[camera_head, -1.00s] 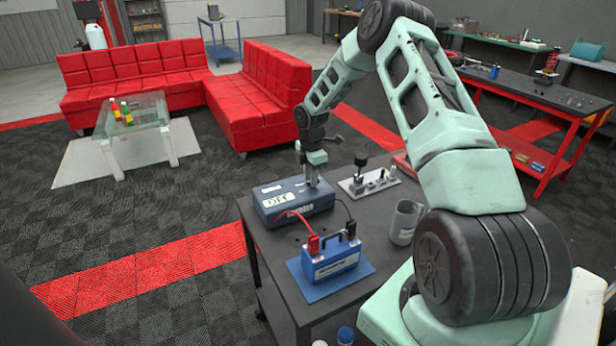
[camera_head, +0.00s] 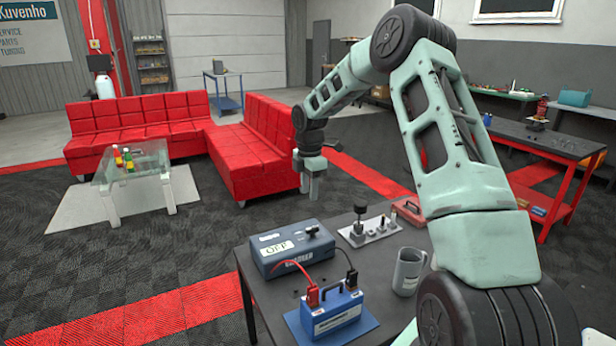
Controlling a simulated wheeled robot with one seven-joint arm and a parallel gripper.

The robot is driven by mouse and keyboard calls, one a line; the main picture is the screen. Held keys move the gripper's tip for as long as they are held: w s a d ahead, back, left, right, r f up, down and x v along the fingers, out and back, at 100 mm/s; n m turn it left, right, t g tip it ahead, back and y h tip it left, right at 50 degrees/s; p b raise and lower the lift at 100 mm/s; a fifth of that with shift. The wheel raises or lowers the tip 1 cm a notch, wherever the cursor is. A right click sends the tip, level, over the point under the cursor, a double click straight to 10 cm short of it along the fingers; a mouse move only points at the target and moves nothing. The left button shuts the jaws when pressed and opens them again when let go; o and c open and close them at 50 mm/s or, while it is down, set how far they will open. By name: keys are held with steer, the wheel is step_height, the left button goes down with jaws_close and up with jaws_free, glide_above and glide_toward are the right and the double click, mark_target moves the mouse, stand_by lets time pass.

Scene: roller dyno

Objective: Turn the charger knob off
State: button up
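The blue charger (camera_head: 292,252) sits on the dark table, with a small display (camera_head: 276,248) on its top that appears to read OFF. Its black knob (camera_head: 312,231) shows on the top right part of the charger, uncovered. My gripper (camera_head: 313,192) hangs above and apart from the knob, pointing down. Nothing shows between its fingers, but they are too small to tell whether they are open or shut. A red and a black clamp sit on the blue battery (camera_head: 331,312), with cables running to the charger.
The battery stands on a blue mat (camera_head: 368,322). A grey mug (camera_head: 408,272) is to its right. A metal plate with upright posts (camera_head: 369,232) lies behind, next to a red object (camera_head: 409,209). Red sofas and a glass table stand beyond open floor.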

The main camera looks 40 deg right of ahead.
steer(key=shift+r, duration=2.4)
steer(key=s+a+r+m, duration=0.1)
steer(key=s+a, duration=0.3)
steer(key=a, duration=0.7)
steer(key=s+a+r+m, duration=0.1)
steer(key=s+a, duration=0.2)
steer(key=a, duration=0.7)
steer(key=s+a+r+m, duration=0.1)
steer(key=s+a, duration=0.3)
steer(key=a, duration=0.7)
steer(key=s+a+f+m, duration=0.1)
steer(key=s+a, duration=0.2)
steer(key=s, duration=0.5)
steer(key=s+a+f+m, duration=0.1)
steer(key=s+a+m, duration=0.1)
steer(key=s, duration=0.7)
steer(key=s+a+m, duration=0.1)
steer(key=s+a, duration=0.3)
steer(key=s, duration=0.4)
steer(key=shift+s+a+f+y, duration=0.25)
steer(key=shift+s+f+y, duration=0.05)
steer(key=shift+s+f, duration=0.1)
steer(key=shift+w, duration=0.1)
